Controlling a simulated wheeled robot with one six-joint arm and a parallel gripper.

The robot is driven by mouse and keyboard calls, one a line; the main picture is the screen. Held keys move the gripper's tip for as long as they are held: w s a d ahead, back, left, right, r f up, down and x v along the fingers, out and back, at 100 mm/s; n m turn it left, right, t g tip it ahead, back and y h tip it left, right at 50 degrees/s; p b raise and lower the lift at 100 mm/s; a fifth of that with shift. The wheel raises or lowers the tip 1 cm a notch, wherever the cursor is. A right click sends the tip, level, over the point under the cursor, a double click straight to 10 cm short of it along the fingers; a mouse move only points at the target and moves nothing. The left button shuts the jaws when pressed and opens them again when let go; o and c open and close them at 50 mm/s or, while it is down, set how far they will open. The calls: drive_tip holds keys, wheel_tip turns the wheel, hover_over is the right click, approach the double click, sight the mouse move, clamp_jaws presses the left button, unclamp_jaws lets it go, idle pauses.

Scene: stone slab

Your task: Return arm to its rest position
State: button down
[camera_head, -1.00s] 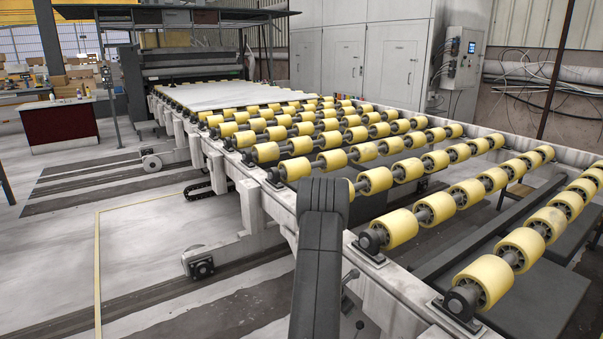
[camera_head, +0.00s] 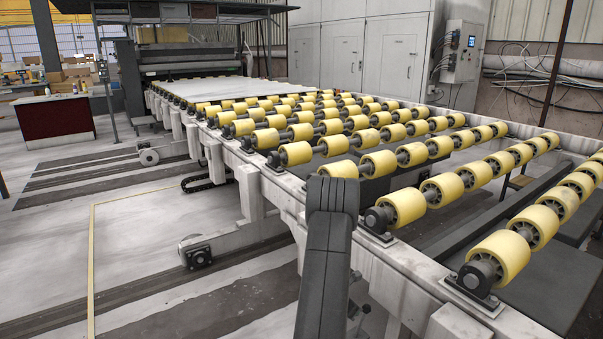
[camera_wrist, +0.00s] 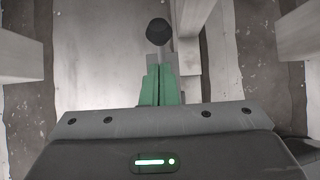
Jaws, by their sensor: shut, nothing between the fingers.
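My gripper shows in the wrist view as two green fingers (camera_wrist: 160,86) lying side by side, shut with nothing between them. It points down over a pale grey floor. In the head view my dark grey arm stands at the bottom centre, in front of the conveyor frame; the gripper itself is not seen there. A white stone slab (camera_head: 222,88) lies flat on the far end of the roller conveyor, well away from my arm.
The conveyor with yellow rollers (camera_head: 402,201) runs from the near right to the back. Its pale side frame (camera_head: 278,196) passes close beside my arm. A dark knob (camera_wrist: 158,31) shows beyond my fingertips. Floor at left (camera_head: 140,230) is mostly clear; a dark red cabinet (camera_head: 55,118) stands further back.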

drive_tip(key=s+a+t+h+b, duration=0.3)
drive_tip(key=s+a+b, duration=0.3)
drive_tip(key=a, duration=0.5)
drive_tip(key=shift+s+a+h, duration=0.25)
drive_tip(key=shift+s+h, duration=0.5)
drive_tip(key=shift+h, duration=0.05)
drive_tip(key=shift+r, duration=0.1)
